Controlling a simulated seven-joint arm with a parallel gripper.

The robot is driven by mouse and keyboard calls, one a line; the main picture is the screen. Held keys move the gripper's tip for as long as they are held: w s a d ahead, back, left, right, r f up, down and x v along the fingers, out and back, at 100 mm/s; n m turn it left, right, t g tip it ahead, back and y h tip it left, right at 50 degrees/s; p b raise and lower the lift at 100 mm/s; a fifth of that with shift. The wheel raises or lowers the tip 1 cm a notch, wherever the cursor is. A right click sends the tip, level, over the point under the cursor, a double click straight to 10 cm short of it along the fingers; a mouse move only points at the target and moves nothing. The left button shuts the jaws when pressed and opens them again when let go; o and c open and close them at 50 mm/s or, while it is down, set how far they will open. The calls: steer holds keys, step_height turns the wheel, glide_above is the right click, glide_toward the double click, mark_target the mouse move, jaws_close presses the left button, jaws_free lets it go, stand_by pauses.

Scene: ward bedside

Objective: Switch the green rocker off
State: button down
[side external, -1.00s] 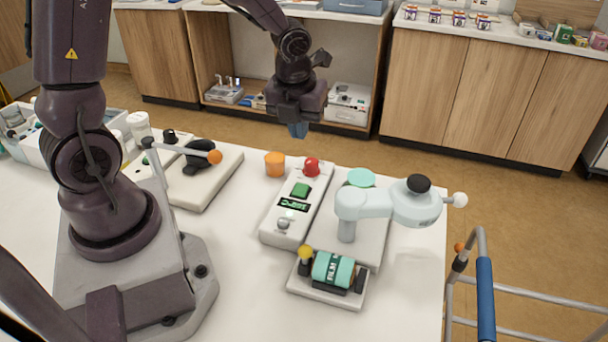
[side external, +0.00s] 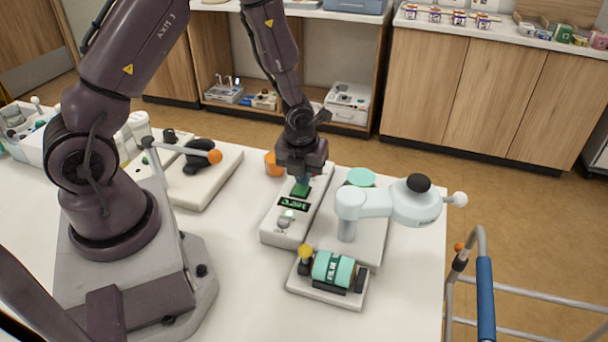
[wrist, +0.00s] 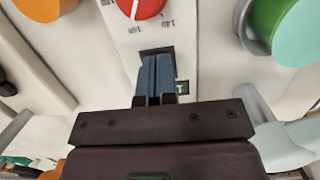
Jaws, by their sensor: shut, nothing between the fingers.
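The green rocker (side external: 300,191) is on the top of a white control box (side external: 279,236), just above a small display with green characters. My gripper (side external: 303,181) points down over the rocker, its blue fingertips at or just above it; I cannot tell whether they touch. In the wrist view my shut blue fingers (wrist: 155,78) reach into the dark rocker frame (wrist: 157,51) and hide the rocker. A red knob (wrist: 141,6) is beyond them on the same box; my gripper hides it in the side view.
A pale blue jointed device (side external: 390,205) stands right of the box. A holder with a teal film roll (side external: 333,269) is in front. An orange cup (side external: 272,164) is behind left, and a black handle (side external: 199,156) on a pale base is farther left.

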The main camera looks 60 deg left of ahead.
steer(key=shift+f, duration=0.3)
steer(key=shift+a, duration=0.1)
steer(key=shift+f, duration=0.15)
steer(key=shift+w+a+f+g+h, duration=0.2)
steer(key=shift+f+g+h, duration=0.25)
steer(key=shift+g+h, duration=0.15)
steer(key=shift+d, duration=0.1)
steer(key=shift+s, duration=0.1)
steer(key=shift+s+d+r, duration=0.2)
steer(key=shift+s+d, duration=0.45)
steer(key=shift+d, duration=0.05)
